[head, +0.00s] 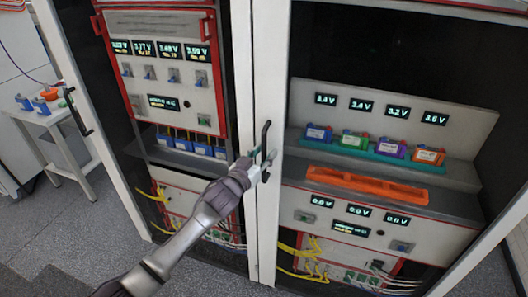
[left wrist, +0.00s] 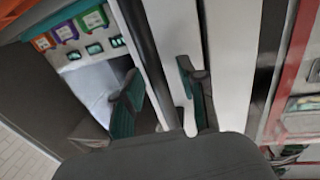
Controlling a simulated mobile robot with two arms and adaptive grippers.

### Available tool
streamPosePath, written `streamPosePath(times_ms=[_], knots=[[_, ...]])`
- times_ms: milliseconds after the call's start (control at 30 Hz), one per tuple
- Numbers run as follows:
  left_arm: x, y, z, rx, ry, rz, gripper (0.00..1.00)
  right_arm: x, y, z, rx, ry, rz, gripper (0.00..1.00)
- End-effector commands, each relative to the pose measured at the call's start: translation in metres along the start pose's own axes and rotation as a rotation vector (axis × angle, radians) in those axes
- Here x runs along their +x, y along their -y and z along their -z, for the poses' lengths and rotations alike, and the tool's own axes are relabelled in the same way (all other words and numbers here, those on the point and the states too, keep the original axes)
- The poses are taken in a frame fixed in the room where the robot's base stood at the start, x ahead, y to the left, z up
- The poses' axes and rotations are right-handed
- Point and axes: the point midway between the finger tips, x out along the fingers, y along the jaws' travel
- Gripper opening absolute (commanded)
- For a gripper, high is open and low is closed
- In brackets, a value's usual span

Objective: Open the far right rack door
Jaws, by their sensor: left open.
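The right rack door (head: 278,215) has a pale frame around dark glass and stands closed in the head view. Its dark vertical handle (head: 266,137) is on the left edge of the door. My left gripper (head: 265,168) is at the lower part of this handle, with its fingertips overlapping it in the picture. In the left wrist view its two teal-padded fingers (left wrist: 158,98) are spread apart, with the pale door frame (left wrist: 172,45) behind them. Whether the fingers touch the handle cannot be told. My right gripper is in neither view.
The left rack door (head: 240,70) stands beside it, with its own dark handle (head: 77,112) at far left. Behind the right door are several coloured batteries (head: 354,141) and an orange tray (head: 366,184). A white side table (head: 48,118) stands at left.

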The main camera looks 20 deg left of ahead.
Motion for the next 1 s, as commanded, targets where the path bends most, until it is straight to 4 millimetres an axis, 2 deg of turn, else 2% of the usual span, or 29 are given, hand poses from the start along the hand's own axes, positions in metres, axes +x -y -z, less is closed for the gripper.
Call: streamPosePath(times_ms=[233, 500, 1000], knots=[[0.0006, -0.0004, -0.0005, 0.0, 0.0, -0.001, 0.41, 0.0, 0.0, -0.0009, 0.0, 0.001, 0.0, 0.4], [0.0004, -0.0003, -0.0005, 0.0, 0.0, 0.0, 0.0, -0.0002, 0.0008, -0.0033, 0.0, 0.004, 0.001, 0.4], [0.0024, -0.0023, -0.002, -0.001, 0.001, 0.001, 0.0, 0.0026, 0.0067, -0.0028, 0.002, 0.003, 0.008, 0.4]])
